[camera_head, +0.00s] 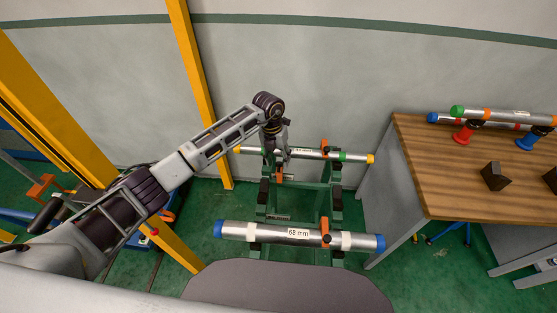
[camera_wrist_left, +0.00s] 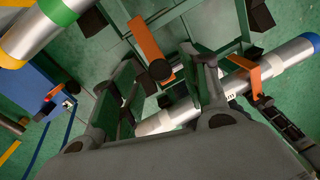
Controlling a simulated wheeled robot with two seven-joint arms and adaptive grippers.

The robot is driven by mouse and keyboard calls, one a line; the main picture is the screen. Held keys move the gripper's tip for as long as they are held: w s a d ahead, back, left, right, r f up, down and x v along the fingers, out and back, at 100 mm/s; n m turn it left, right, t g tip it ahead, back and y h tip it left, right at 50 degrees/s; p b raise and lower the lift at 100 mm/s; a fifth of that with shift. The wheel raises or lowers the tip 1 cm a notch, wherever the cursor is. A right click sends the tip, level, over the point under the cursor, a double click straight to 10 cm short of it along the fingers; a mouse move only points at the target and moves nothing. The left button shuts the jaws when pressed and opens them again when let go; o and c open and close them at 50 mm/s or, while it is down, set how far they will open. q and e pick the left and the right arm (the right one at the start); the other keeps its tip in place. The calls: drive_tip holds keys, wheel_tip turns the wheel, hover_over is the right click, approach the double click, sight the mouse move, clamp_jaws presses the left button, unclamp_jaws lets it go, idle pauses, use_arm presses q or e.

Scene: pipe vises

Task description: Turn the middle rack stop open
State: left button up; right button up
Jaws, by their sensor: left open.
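The green rack (camera_head: 338,198) stands on the floor by the wall. Its middle stop (camera_head: 279,175) is a small orange piece, partly hidden by my gripper in the head view. In the left wrist view an orange bar with a black knob, which looks like this stop (camera_wrist_left: 149,42), lies ahead of the fingers. My left gripper (camera_head: 281,157) is open, just above and beside the stop; its fingers (camera_wrist_left: 160,62) are either side of the knob in the wrist picture. I cannot tell whether they touch it. My right gripper is not in view.
A silver pipe with blue ends, marked 68 mm (camera_head: 270,233), lies on the rack's front, with an orange stop (camera_head: 325,231) across it. A thinner pipe (camera_head: 309,154) lies at the back by another orange stop (camera_head: 324,146). A wooden table (camera_head: 440,175) stands at right.

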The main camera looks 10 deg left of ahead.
use_arm(q)
drive_tip(key=shift+d+f, duration=0.1)
drive_tip(key=shift+f, duration=0.75)
drive_tip(key=shift+c, duration=0.5)
clamp_jaws()
